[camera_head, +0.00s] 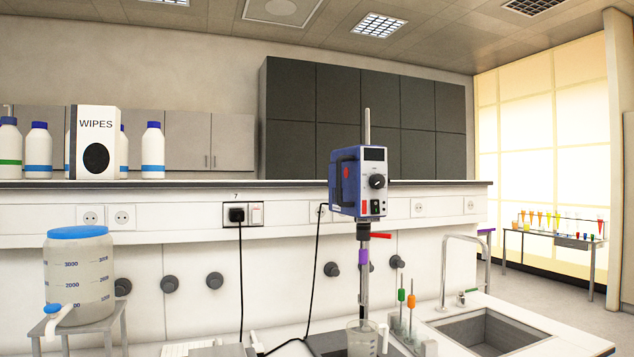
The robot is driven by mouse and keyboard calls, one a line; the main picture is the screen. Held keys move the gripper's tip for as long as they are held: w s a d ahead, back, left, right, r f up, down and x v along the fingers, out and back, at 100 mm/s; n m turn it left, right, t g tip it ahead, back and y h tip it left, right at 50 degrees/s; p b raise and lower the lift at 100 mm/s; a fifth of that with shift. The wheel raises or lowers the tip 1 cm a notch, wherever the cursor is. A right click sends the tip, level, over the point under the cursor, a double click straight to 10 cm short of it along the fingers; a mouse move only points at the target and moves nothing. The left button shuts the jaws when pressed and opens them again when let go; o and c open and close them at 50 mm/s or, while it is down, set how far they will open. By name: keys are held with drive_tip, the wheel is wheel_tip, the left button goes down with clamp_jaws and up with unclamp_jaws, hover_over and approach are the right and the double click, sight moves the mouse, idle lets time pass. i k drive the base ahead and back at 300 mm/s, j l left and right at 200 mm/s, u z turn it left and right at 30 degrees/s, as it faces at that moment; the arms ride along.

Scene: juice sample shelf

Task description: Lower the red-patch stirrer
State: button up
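A shaft with a purple band (363,257) hangs down toward a clear beaker (361,340). I cannot tell whether its lower end is inside the beaker. My gripper is not in view.
A large container with a blue lid (78,232) stands on a metal stand at left. Right of the beaker are upright rods with orange and green pieces (411,301) and a sink (485,330) with a tall tap. A black cable (309,285) hangs left of the stirrer.

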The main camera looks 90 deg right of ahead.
sight(351, 168)
drive_tip(key=z, duration=2.7)
drive_tip(key=k+j, duration=0.05)
